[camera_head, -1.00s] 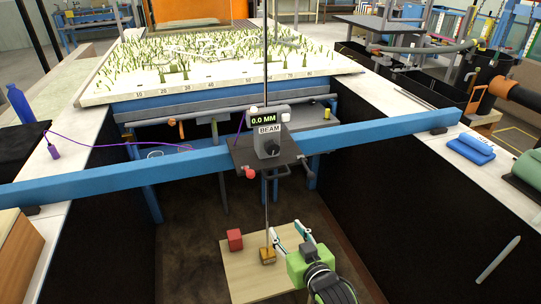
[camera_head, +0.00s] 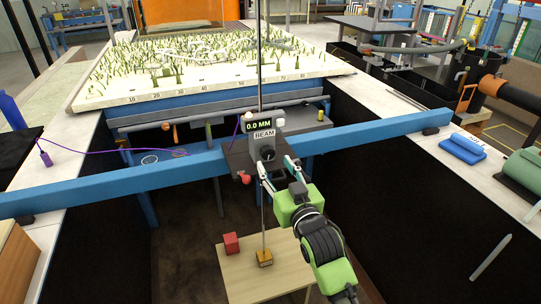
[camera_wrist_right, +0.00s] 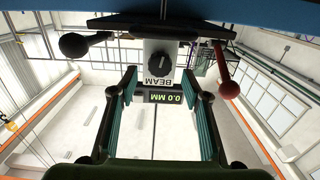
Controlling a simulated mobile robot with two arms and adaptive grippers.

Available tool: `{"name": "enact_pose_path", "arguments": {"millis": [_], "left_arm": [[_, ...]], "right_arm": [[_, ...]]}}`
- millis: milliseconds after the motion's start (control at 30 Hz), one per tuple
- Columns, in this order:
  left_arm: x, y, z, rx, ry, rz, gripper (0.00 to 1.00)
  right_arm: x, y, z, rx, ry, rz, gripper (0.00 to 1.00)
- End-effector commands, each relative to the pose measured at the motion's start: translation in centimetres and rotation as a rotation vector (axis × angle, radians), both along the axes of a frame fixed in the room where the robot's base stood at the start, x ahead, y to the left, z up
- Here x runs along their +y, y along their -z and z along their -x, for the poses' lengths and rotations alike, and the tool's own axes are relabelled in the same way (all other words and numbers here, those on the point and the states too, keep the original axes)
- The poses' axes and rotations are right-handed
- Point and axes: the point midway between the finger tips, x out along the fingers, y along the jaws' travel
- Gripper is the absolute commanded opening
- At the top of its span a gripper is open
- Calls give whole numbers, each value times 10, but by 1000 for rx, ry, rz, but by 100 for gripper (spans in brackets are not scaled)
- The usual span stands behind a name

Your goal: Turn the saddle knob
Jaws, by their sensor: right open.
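The saddle (camera_head: 240,160) sits on the blue beam (camera_head: 120,178), with a grey gauge box labelled BEAM and reading 0.0 MM (camera_head: 259,124). A black knob (camera_head: 267,153) is on the box's front; it also shows in the right wrist view (camera_wrist_right: 159,60), between and beyond the fingertips. A red ball lever (camera_head: 244,178) is at the saddle's lower left. My right gripper (camera_head: 277,169) is open and empty, just in front of and below the knob. It also shows open in the right wrist view (camera_wrist_right: 160,84). Contact with the knob is not visible. My left gripper is out of view.
A vertical rod (camera_head: 263,215) runs down from the saddle to a small wooden block (camera_head: 264,258) on a pale board (camera_head: 285,280). A red cube (camera_head: 231,243) stands beside it. A black ball lever (camera_wrist_right: 74,45) flanks the knob in the wrist view.

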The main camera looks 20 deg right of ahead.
Motion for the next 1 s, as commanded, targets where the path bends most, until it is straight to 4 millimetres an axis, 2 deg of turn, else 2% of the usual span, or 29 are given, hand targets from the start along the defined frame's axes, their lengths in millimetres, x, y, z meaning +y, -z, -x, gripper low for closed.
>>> {"name": "enact_pose_path", "arguments": {"millis": [100, 300, 700, 833, 867, 1000], "left_arm": [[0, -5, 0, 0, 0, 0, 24], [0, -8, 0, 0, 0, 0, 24], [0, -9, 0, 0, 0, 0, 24], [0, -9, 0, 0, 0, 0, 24], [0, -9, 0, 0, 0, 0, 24], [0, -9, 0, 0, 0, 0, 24]], "right_arm": [[1, -2, -20, 0, 0, 0, 44], [2, 0, -39, 0, 0, 0, 44], [2, 0, -44, 0, 0, 0, 44], [2, 1, -44, 1, 0, 0, 10], [2, 1, -44, 1, 0, 0, 6], [2, 1, -44, 1, 0, 0, 5]]}}
